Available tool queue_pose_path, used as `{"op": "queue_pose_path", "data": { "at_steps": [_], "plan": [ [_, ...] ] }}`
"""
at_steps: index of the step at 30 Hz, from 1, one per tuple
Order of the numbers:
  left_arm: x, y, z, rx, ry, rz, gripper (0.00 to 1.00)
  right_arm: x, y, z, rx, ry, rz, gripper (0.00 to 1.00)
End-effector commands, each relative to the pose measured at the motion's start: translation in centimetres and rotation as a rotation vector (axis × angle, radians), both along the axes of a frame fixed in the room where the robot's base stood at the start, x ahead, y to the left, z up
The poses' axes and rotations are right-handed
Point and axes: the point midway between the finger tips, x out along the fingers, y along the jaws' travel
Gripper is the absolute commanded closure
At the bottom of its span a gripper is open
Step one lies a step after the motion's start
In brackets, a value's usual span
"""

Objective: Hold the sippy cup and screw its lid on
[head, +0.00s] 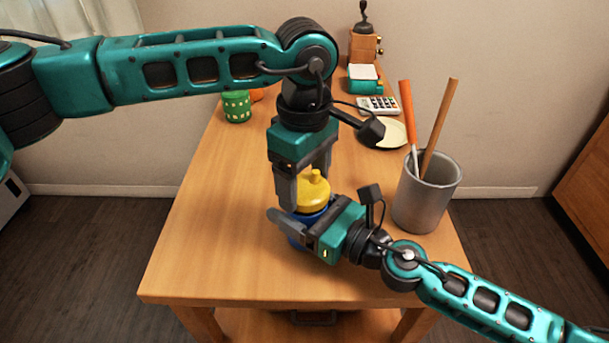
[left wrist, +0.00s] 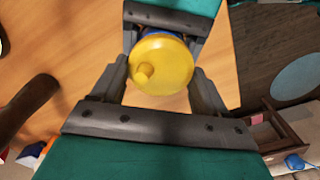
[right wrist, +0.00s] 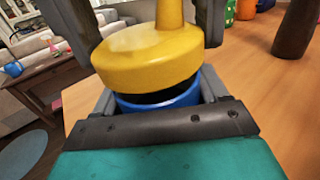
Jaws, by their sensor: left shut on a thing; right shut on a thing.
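The sippy cup is a blue cup (head: 296,236) standing on the wooden table. Its yellow lid (head: 313,194) with a spout sits on top. In the right wrist view a dark band shows between the lid (right wrist: 150,58) and the blue cup (right wrist: 160,98), and the lid looks slightly tilted. My left gripper (head: 303,190) points down from above and is shut on the yellow lid, which also shows between its fingers in the left wrist view (left wrist: 160,66). My right gripper (head: 298,218) comes in from the right and is shut on the blue cup below the lid.
A grey metal pot (head: 427,195) holding an orange-handled tool and a wooden stick stands to the right. Behind are a plate (head: 385,134), a calculator (head: 378,105), a teal box (head: 366,82), a coffee grinder (head: 364,42) and a green cup (head: 237,107). The table's left front is clear.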

Motion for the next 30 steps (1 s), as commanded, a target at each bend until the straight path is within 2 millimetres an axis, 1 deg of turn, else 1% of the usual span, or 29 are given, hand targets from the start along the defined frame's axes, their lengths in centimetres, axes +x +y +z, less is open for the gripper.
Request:
{"op": "queue_pose_path", "data": {
  "at_steps": [12, 13, 17, 20, 30],
  "plan": [
    [-0.02, -0.02, -0.91, -0.001, 0.001, 0.000, 0.59, -0.01, 0.01, -0.02, 0.000, 0.000, 0.000, 0.82],
    [-0.02, -0.02, -0.93, -0.001, 0.001, 0.000, 0.59, -0.01, 0.01, -0.02, 0.000, 0.000, 0.000, 1.00],
    [-0.01, -0.04, -0.90, -0.001, 0.001, -0.037, 0.59, -0.01, 0.01, -0.02, 0.000, 0.000, 0.000, 1.00],
    [0.01, -0.08, -0.90, -0.001, 0.001, -0.154, 0.59, -0.01, 0.01, -0.03, -0.001, 0.001, 0.000, 1.00],
    [0.12, -0.30, -0.88, 0.000, 0.000, -0.793, 0.59, -0.01, -0.01, -0.05, -0.001, 0.001, 0.000, 1.00]
  ]
}}
